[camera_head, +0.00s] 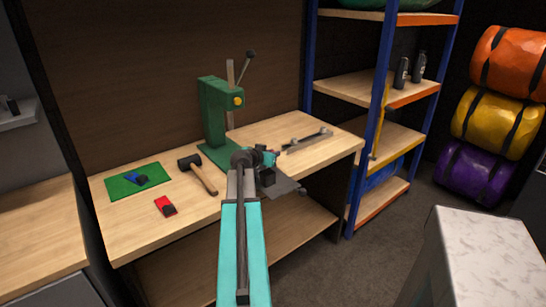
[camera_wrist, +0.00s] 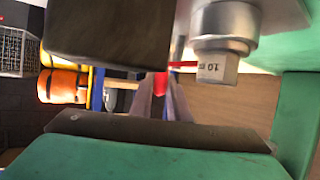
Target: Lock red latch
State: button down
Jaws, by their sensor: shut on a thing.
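My gripper (camera_head: 268,158) is in front of the green press, low over the table's front right part. In the wrist view, its two grey fingers (camera_wrist: 168,92) are close together, with a narrow red piece (camera_wrist: 183,64) at their tips. A bit of red (camera_head: 277,151) also shows beside my gripper in the head view. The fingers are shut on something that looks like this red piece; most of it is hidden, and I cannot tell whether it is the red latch. A separate red and black latch-like thing (camera_head: 165,207) lies on the table at the front left.
The green press (camera_head: 213,115) stands behind my gripper. A mallet (camera_head: 198,174), a green mat (camera_head: 123,186) with a blue and black part (camera_head: 136,179), and a metal tool (camera_head: 308,140) lie on the table (camera_head: 195,221). A shelf rack (camera_head: 375,80) stands right.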

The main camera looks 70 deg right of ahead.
jog(key=shift+w+d+n+t+p, duration=0.1)
jog(key=shift+n+t+p, duration=0.5)
jog(key=shift+n+t, duration=0.25)
jog(key=c, duration=1.7)
grip_release()
jog(key=b+v, duration=0.3)
jog(key=v, duration=0.8)
jog(key=shift+f, duration=0.1)
jog(key=shift+b, duration=0.55)
